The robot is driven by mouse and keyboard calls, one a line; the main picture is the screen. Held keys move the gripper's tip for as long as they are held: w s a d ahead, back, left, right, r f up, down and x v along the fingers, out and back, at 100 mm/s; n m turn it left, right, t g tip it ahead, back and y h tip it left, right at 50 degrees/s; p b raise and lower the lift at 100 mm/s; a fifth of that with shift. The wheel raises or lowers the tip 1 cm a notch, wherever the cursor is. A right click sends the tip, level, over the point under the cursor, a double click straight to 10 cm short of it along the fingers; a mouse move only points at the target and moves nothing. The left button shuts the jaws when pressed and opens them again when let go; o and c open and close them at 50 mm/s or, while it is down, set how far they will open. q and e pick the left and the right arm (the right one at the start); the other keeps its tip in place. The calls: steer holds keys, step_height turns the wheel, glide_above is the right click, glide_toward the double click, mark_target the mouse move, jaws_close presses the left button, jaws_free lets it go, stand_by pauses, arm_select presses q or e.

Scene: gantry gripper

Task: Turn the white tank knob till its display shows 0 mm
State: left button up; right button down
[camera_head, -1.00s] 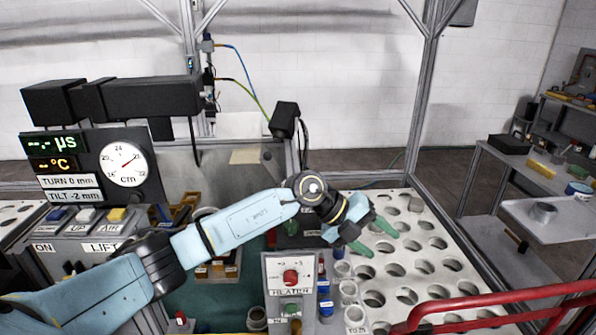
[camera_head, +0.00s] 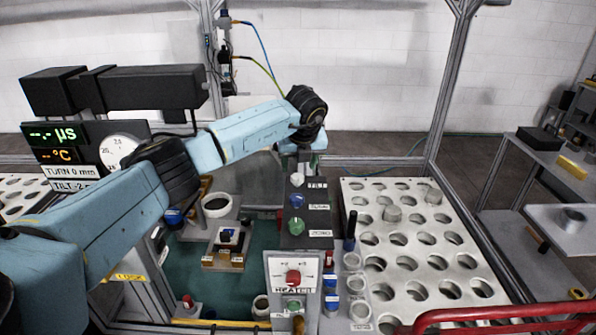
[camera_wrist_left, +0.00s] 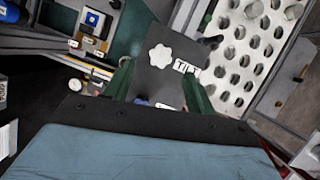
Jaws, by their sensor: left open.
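The white knob (camera_head: 297,180) sits on top of the dark control box (camera_head: 312,241), beside a label reading TILT. It shows as a white lobed knob in the left wrist view (camera_wrist_left: 160,55). My left gripper (camera_wrist_left: 157,70) points down above the box, open, with its green fingers on either side of the knob's area in that view; contact cannot be told. The tilt display (camera_head: 70,185) at the left reads TILT -2, its end hidden by my left arm. The turn display (camera_head: 70,171) reads TURN 0 mm. My right gripper is not in view.
A blue knob (camera_head: 296,201) and a green knob (camera_head: 296,226) stand in line before the white one. The heater panel (camera_head: 292,278) is in front. A perforated white plate (camera_head: 410,215) lies right, and a red rail (camera_head: 500,318) crosses the lower right.

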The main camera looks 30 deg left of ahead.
mark_target(296, 176)
arm_select(q)
steer(key=shift+x, duration=2.6)
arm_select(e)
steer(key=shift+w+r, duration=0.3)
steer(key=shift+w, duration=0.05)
arm_select(q)
steer(key=c, duration=1)
steer(key=shift+m, duration=0.4)
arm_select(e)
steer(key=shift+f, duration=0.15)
arm_select(q)
steer(key=m+t+h+b, duration=0.1)
steer(key=m, duration=0.2)
steer(key=shift+a, duration=0.2)
steer(key=m+h+b, duration=0.1)
steer(key=m+b, duration=0.1)
steer(key=m, duration=0.2)
steer(key=shift+a+h, duration=0.15)
steer(key=shift+h, duration=0.25)
steer(key=m+h+b, duration=0.1)
steer(key=m, duration=0.3)
steer(key=shift+a, duration=0.1)
steer(key=shift+a+m+h+b, duration=0.15)
steer(key=shift+m+h+b, duration=0.85)
steer(key=shift+m, duration=1)
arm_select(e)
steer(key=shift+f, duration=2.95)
